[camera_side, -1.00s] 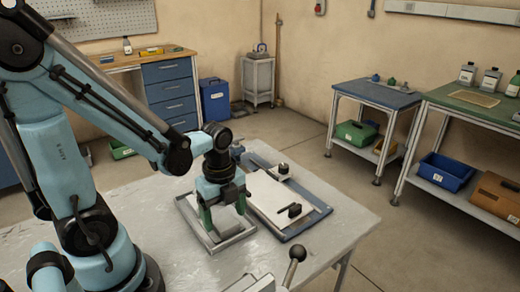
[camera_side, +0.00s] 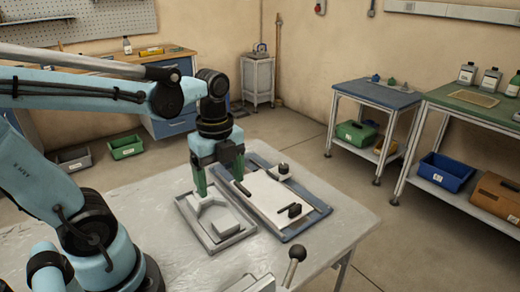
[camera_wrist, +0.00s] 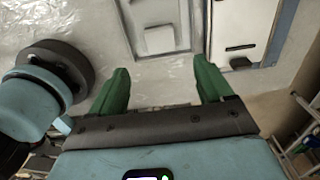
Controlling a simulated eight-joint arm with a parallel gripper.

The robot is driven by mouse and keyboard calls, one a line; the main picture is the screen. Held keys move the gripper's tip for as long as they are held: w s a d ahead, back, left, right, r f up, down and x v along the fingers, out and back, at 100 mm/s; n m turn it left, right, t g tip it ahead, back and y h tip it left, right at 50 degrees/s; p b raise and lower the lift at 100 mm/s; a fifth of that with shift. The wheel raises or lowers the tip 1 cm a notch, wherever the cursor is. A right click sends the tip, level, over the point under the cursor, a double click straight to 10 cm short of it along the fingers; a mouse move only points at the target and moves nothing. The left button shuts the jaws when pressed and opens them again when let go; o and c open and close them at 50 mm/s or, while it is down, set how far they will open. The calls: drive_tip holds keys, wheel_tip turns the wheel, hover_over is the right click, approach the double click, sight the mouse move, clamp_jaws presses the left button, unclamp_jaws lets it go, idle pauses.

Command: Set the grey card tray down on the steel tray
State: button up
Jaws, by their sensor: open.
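The steel tray (camera_side: 191,227) lies on the near table, a shallow rectangle with a raised rim. The grey card tray (camera_side: 214,216), a pale stepped piece, sits inside it in the side view. My gripper (camera_side: 221,186) is open and empty above the card tray, its two green fingers pointing down. In the wrist view, my gripper (camera_wrist: 161,68) shows its fingers spread wide with nothing between them. The card tray (camera_wrist: 160,40) lies beyond the fingertips, inside the steel tray (camera_wrist: 128,28), whose far end is cut off by the picture edge.
A blue-edged board (camera_side: 317,214) with a white sheet and small dark pieces lies right of the steel tray. A lever with a dark ball knob (camera_side: 297,254) stands at the table's near edge. The table's left part (camera_side: 150,215) is clear.

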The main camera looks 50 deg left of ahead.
drive_tip(key=w+d+n+t, duration=0.1)
drive_tip(key=n+t, duration=0.1)
drive_tip(key=n, duration=0.4)
drive_tip(key=w+d+n+t, duration=0.1)
drive_tip(key=n+t, duration=0.1)
drive_tip(key=n, duration=0.4)
drive_tip(key=w+d+n+t, duration=0.1)
drive_tip(key=w+n+t, duration=0.1)
drive_tip(key=n, duration=0.4)
drive_tip(key=shift+d+r+t, duration=0.35)
drive_tip(key=shift+t, duration=0.25)
